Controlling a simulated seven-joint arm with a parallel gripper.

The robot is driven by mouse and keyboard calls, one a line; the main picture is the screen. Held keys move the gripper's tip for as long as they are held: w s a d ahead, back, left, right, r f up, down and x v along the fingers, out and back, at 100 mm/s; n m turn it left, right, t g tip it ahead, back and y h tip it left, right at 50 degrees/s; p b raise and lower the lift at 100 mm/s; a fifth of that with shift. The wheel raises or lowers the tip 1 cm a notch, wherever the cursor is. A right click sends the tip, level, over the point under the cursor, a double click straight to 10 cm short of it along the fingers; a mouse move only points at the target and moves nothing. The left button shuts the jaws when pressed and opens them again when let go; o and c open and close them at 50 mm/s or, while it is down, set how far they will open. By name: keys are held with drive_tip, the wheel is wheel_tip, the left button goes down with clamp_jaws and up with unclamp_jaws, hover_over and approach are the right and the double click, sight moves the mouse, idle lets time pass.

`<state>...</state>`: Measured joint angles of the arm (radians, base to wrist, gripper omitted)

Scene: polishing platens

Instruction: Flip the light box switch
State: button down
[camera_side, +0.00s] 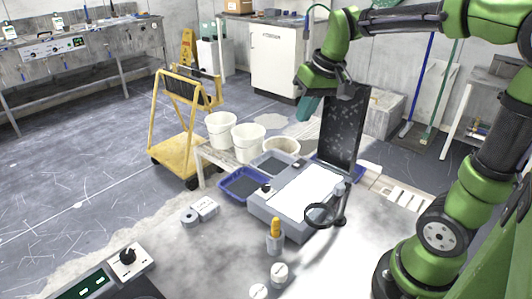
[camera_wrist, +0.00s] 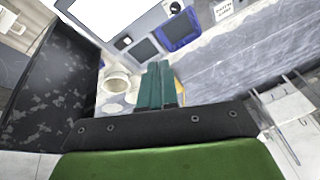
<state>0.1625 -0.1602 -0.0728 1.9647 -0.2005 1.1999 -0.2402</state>
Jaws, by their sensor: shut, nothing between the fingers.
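The light box (camera_side: 285,217) is a grey case with a bright white panel on the table in the side view. Its panel also shows at the top of the wrist view (camera_wrist: 105,14). A black knob (camera_side: 266,188) stands on its left corner, and a smaller dark control (camera_side: 296,164) sits near its far edge; I cannot tell which is the switch. The black knob appears at the wrist view's top edge (camera_wrist: 173,7). My gripper (camera_side: 307,110), with teal fingers, hangs well above and beyond the box. Its fingers (camera_wrist: 160,68) are shut, empty and apart from the box.
A dark speckled upright panel (camera_side: 344,130) stands behind the box, close right of my gripper. A ring magnifier (camera_side: 320,214) stands at the box's right front. An orange-topped bottle (camera_side: 275,243) stands in front.

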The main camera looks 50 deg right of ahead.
drive_tip(key=w+d+r+n+g, duration=0.3)
drive_tip(key=w+d, duration=0.4)
drive_tip(key=d, duration=0.3)
drive_tip(key=shift+d+r+n+g+h, duration=0.3)
drive_tip(key=shift+d+r+n+g, duration=0.1)
drive_tip(key=shift+r+n, duration=0.25)
drive_tip(key=shift+f, duration=0.15)
approach(301, 160)
wheel_tip(301, 160, down, 7)
drive_tip(key=shift+a+r, duration=0.1)
